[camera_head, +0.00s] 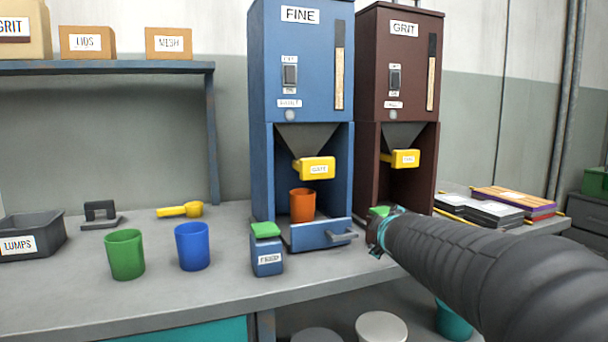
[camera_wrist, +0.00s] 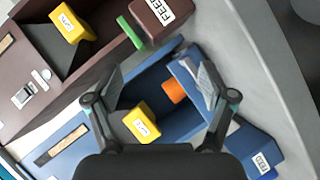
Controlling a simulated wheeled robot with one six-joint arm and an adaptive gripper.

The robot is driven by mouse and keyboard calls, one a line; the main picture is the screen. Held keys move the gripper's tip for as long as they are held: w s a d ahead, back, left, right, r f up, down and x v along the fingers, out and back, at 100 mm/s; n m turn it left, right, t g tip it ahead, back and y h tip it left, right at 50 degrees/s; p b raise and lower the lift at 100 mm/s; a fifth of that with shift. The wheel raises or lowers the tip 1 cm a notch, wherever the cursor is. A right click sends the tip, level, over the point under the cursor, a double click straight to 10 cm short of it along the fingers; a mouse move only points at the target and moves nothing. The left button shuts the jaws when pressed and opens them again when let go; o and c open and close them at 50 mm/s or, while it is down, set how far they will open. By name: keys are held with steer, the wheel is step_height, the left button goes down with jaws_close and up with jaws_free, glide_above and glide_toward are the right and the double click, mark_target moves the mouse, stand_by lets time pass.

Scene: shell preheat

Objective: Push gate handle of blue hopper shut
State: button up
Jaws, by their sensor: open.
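The blue hopper (camera_head: 300,70), labelled FINE, stands on the bench. Its yellow gate handle (camera_head: 317,168) sticks out below the grey funnel; I cannot tell how far the gate is open. The handle also shows in the wrist view (camera_wrist: 140,123), low between my fingers. An orange cup (camera_head: 302,206) stands upright under the handle, inside the hopper's bay. My gripper (camera_wrist: 158,78) is open and empty, its two fingers spread in front of the blue hopper and apart from the handle. In the head view my arm reaches in from the right and hides most of the gripper.
The brown GRIT hopper (camera_head: 397,60) stands close on the right with its own yellow handle (camera_head: 401,158). A blue drawer front (camera_head: 320,236) and a green-topped blue box (camera_head: 267,262) stand before the blue hopper. Green (camera_head: 125,255) and blue (camera_head: 192,247) cups stand left.

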steer(key=w+a+r+n+t+y, duration=0.35)
steer(key=a+r+n, duration=0.2)
steer(key=r, duration=0.25)
steer(key=n+y, duration=0.4)
steer(key=n, duration=0.2)
glide_toward(319, 169)
steer(key=shift+m, duration=0.25)
steer(key=p+x, duration=0.1)
steer(key=x, duration=1)
steer(key=shift+w, duration=0.1)
steer(key=shift+c, duration=0.2)
